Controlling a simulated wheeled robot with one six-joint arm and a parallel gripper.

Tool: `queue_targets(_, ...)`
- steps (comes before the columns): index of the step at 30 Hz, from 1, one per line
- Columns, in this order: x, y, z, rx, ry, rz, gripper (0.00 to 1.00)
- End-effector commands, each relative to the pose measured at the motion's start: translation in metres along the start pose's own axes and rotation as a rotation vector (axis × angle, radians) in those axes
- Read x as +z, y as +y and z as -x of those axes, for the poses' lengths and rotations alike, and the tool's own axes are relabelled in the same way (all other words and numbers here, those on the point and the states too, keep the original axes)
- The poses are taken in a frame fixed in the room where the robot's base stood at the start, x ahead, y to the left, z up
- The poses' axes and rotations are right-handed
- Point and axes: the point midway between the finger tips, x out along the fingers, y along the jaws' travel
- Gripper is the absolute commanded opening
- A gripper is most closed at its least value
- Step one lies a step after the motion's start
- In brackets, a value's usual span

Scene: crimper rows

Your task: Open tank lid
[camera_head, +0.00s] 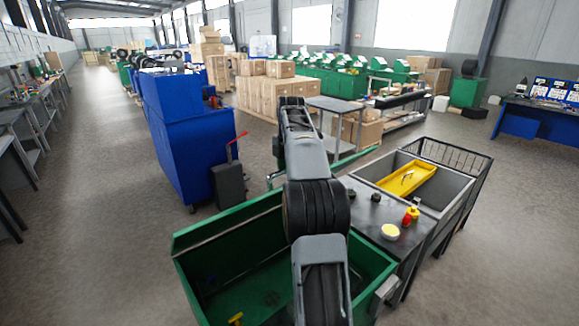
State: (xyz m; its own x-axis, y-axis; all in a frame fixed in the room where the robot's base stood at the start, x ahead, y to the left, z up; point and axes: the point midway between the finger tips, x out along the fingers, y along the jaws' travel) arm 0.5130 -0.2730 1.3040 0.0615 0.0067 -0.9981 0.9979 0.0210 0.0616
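A green tank (228,280) stands in front of me at the bottom of the view. Its top shows no cover in the visible part, and I see into its dark green inside. A thin green strip (357,159) shows behind my arm to the right; I cannot tell whether it is part of the lid. My arm reaches forward across the tank and hides its middle and part of its far side. My gripper's fingers are not visible. A small yellow piece (236,318) shows low in the tank at the bottom edge.
Right of the tank, a dark bench (372,213) holds a yellow-red bottle (411,215) and a pale yellow round container (390,231). Beyond is a grey basin (452,187) with a yellow tray-like piece (395,185). A blue cabinet (195,150) stands left; floor further left is clear.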

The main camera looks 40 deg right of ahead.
Motion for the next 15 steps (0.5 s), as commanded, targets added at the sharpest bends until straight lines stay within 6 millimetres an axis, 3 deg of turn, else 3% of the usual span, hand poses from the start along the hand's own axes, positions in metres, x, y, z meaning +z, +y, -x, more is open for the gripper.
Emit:
queue_targets(10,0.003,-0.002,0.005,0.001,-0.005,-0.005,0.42)
queue_targets(15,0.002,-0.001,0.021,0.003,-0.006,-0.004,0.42)
